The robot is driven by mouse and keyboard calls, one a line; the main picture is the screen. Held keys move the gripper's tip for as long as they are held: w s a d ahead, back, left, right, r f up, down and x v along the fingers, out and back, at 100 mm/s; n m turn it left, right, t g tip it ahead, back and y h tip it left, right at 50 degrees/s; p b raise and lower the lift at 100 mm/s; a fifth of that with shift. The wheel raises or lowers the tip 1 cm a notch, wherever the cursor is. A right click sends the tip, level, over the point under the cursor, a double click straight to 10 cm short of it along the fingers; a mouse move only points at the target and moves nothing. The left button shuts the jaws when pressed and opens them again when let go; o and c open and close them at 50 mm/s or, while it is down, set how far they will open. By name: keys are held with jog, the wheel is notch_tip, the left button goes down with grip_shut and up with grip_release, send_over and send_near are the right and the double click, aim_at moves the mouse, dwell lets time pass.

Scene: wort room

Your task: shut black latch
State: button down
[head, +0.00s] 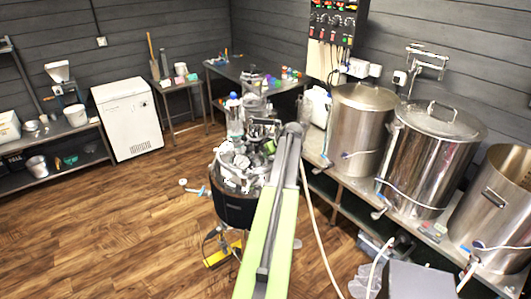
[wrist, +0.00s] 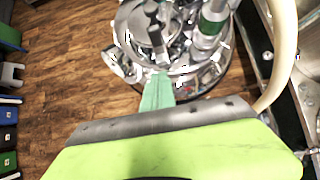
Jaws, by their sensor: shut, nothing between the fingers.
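A round steel vessel with a dark lower body (head: 235,208) stands in the middle of the head view, with its lid crowded with metal fittings. In the wrist view its shiny lid (wrist: 130,25) fills the top centre. A dark upright lever-like part (wrist: 154,28) stands on the lid; I cannot tell surely whether it is the black latch. My gripper (wrist: 157,76) shows as narrow teal fingers, shut and empty, with the tips at the lid's near rim in the picture. Whether they touch it is unclear. In the head view my arm hides the gripper and the vessel's right part.
Steel kettles (head: 360,118) line a bench on the right, and a pale hose (head: 318,225) hangs beside my arm. A yellow object (head: 222,255) lies on the floor by the vessel. A white chest (head: 127,118) stands at the back left. The wooden floor on the left is clear.

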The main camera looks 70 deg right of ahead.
jog(key=s+a+r+p, duration=0.1)
jog(key=s+r+p, duration=0.2)
jog(key=r+p, duration=0.6)
jog(key=shift+a+r+p, duration=0.25)
jog(key=shift+r+p, duration=0.1)
jog(key=shift+s, duration=0.1)
